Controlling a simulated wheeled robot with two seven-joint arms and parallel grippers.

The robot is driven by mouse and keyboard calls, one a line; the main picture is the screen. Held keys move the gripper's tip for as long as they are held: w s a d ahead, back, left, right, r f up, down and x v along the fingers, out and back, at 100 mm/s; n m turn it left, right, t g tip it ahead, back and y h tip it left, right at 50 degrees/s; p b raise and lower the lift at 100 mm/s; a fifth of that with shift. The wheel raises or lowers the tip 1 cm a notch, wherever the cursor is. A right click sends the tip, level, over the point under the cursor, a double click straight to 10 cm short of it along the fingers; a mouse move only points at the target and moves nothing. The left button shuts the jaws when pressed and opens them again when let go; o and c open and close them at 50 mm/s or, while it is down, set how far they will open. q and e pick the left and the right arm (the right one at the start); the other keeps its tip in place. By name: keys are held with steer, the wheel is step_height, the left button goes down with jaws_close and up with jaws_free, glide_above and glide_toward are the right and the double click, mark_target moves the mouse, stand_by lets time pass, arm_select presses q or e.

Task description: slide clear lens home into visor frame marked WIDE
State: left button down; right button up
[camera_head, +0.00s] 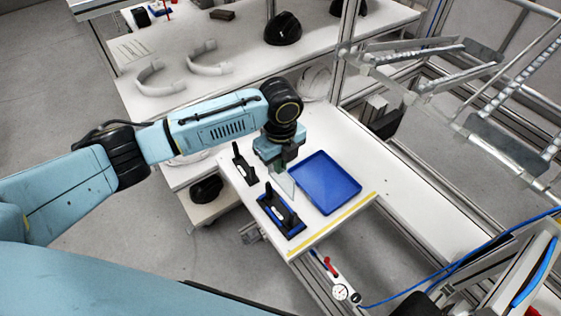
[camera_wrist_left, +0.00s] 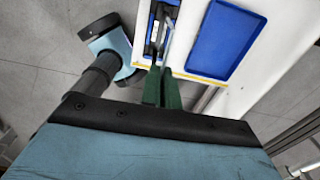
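My left gripper (camera_head: 284,164) points down over the white bench and is shut on a clear lens (camera_head: 287,183), a thin, see-through plate. In the left wrist view the green fingertips (camera_wrist_left: 162,88) are close together, with the pale lens (camera_wrist_left: 167,46) reaching out beyond them. One black visor frame (camera_head: 281,211) stands on a blue base just below the lens in the head view. Another black visor frame (camera_head: 243,166) stands to the left of the gripper. I cannot read a WIDE mark on either frame. Whether the lens touches the nearer frame is unclear. My right gripper does not show.
An empty-looking blue tray (camera_head: 336,206) lies right of the gripper; it also shows in the left wrist view (camera_wrist_left: 226,40). A yellow strip (camera_head: 331,226) marks the bench's front edge. A metal rack (camera_head: 470,100) stands at right. A back bench holds a black helmet shell (camera_head: 283,29).

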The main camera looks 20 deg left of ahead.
mark_target(280, 176)
arm_select(q)
steer(key=shift+f+b, duration=1.35)
steer(key=shift+f, duration=1.45)
steer(key=shift+r, duration=0.1)
steer(key=shift+p, duration=0.3)
steer(key=shift+p, duration=0.75)
step_height(280, 176, down, 8)
steer(key=b, duration=0.5)
stand_by(2.0)
